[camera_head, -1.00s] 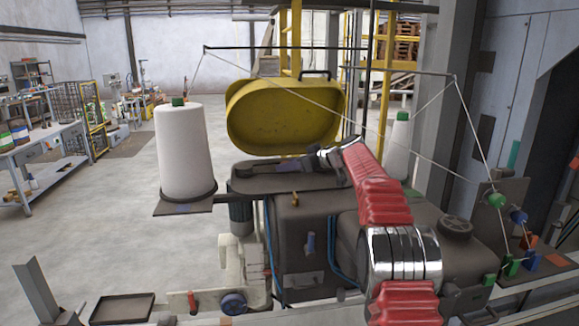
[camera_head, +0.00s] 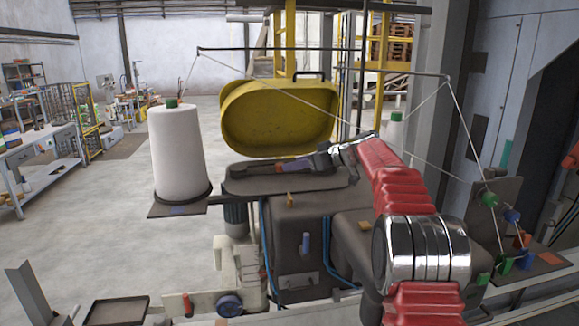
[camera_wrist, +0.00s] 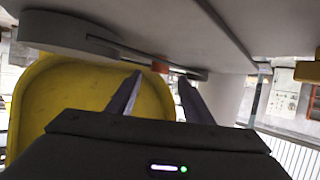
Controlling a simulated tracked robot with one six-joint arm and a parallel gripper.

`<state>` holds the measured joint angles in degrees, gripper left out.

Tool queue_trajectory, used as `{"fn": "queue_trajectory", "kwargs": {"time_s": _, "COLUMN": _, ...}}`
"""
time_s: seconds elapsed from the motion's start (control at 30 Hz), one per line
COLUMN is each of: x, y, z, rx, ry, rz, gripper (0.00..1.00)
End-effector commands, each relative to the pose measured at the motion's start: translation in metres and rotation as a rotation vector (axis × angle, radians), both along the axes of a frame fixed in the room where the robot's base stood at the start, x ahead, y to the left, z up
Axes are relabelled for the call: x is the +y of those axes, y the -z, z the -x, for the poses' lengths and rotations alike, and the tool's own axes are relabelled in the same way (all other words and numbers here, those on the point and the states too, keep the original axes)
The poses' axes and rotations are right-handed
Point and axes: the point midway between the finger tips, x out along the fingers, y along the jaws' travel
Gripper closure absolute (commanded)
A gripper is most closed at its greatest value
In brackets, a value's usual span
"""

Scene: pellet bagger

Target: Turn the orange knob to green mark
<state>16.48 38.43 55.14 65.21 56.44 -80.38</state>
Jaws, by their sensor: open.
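A small orange-yellow knob (camera_head: 290,198) stands on the front upper edge of the dark machine (camera_head: 300,245). My gripper (camera_head: 277,168) is a dark shape above the machine's long top part, a little behind and above that knob in the picture. In the wrist view my gripper (camera_wrist: 160,80) has its two purple-grey fingers apart. A small orange-red piece (camera_wrist: 160,66) shows between the fingertips against a long dark part. I cannot tell whether it is the same knob, or whether the fingers touch it. No green mark can be made out beside either.
A yellow cover (camera_head: 278,118) stands behind the machine. A white thread cone (camera_head: 178,150) stands left on a small plate, with thread strung from overhead rods (camera_head: 325,48). Green, blue and orange pieces (camera_head: 510,235) sit at right. A workbench (camera_head: 40,160) is far left.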

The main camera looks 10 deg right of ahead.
Motion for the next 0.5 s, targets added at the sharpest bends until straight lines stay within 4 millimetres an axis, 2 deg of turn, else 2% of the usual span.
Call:
{"fn": "queue_trajectory", "kwargs": {"time_s": 0.3, "x": -0.032, "y": -0.021, "z": 0.039, "rx": 0.000, "ry": 0.004, "rz": 0.000, "gripper": 0.54}}
{"fn": "queue_trajectory", "kwargs": {"time_s": 0.5, "x": -0.042, "y": -0.027, "z": 0.052, "rx": 0.000, "ry": 0.001, "rz": 0.000, "gripper": 0.54}}
